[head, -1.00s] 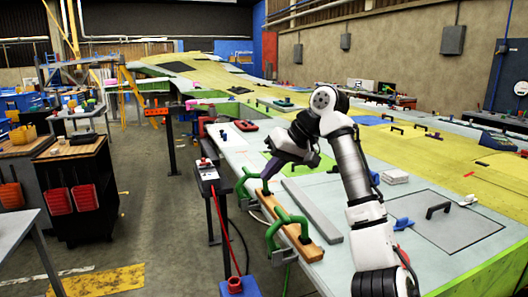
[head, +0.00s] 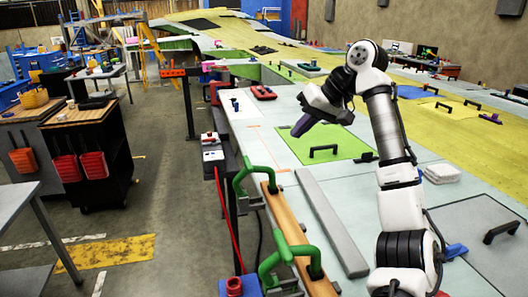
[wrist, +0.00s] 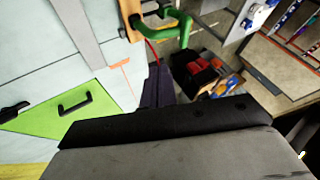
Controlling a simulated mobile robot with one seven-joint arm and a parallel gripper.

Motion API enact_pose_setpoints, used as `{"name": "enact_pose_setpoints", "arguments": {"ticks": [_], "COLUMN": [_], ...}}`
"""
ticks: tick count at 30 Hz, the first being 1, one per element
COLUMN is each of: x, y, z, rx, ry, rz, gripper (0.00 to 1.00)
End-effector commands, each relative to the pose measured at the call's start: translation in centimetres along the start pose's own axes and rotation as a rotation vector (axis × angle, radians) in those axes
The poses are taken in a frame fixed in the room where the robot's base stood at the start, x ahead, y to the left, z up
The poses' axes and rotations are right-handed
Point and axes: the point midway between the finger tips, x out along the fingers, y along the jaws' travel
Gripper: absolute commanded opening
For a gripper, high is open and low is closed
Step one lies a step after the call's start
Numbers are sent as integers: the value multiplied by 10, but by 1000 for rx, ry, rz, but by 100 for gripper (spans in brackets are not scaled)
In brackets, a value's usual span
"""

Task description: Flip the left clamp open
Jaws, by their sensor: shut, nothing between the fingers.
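Two green clamps sit at the near left edge of the wing jig table, over a wooden bar (head: 285,222). One green clamp (head: 241,180) is farther back and left; the other green clamp (head: 275,262) is nearer and a little right. Both handles look arched up over the bar. My gripper (head: 298,130) is above the table, up and right of the farther clamp and apart from it. Its purple fingers are shut and empty.
A grey bar (head: 330,222) lies right of the wooden bar. A green panel with a black handle (head: 325,152) is beneath and right of my gripper. A red-topped control box (head: 211,145) stands beside the table's left edge. Open floor lies left of it.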

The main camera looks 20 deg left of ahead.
Motion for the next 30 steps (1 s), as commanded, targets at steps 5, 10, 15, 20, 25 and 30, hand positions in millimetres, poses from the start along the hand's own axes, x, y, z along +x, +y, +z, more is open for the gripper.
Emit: {"name": "enact_pose_setpoints", "arguments": {"ticks": [5, 10, 15, 20, 25, 30], "x": [0, 12, 43, 78, 105, 115], "y": [0, 0, 1, 0, -8, -27], "z": [0, 0, 1, 1, 0, 0], "rx": [0, 0, 1, 0, -3, -2], "ry": [0, -2, -3, -3, -1, 0], "rz": [0, 0, 0, 0, 1, 2], "gripper": [0, 0, 0, 0, 0, 0]}}
